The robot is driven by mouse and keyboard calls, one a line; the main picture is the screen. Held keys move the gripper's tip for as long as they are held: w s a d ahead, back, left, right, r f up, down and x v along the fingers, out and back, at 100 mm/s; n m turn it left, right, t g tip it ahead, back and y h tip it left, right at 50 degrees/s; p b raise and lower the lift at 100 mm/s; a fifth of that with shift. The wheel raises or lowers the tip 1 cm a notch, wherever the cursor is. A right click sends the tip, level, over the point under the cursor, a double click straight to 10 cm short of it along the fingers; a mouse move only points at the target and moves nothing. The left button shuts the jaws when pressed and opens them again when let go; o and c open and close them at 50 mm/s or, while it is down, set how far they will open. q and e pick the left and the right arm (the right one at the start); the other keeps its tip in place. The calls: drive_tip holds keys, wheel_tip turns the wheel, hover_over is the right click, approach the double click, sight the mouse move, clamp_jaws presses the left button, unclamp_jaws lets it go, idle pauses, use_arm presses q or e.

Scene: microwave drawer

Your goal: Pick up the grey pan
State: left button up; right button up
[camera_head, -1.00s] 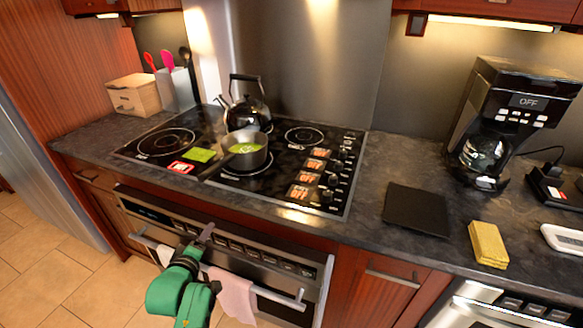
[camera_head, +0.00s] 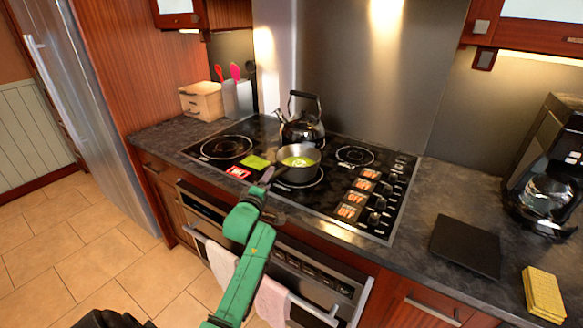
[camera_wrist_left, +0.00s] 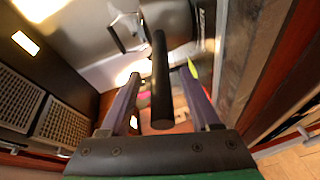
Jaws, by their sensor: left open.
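The grey pan (camera_head: 312,153) sits on the front middle burner of the black cooktop, with green contents inside. Its dark handle points to the front left, toward my left gripper (camera_head: 270,175). In the left wrist view the dark handle (camera_wrist_left: 161,85) stands between the two open fingers of my left gripper (camera_wrist_left: 157,90), with gaps on both sides. The pan's body (camera_wrist_left: 172,22) shows beyond the fingertips there. In the head view the gripper partly hides the handle. My right gripper is not in view.
A black kettle (camera_head: 301,128) stands just behind the pan. A green square (camera_head: 255,162) and a red-and-white item (camera_head: 237,172) lie left of the pan. Towels (camera_head: 272,300) hang on the oven handle below. A dark flat board (camera_head: 466,247) lies on the right counter.

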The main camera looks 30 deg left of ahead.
use_arm(q)
drive_tip(key=shift+w+a+f, duration=0.2)
drive_tip(key=shift+w, duration=0.4)
drive_tip(key=shift+s+r, duration=0.1)
drive_tip(key=shift+s, duration=0.05)
clamp_jaws()
idle(0.7)
drive_tip(key=shift+r, duration=0.25)
drive_tip(key=shift+f, duration=0.1)
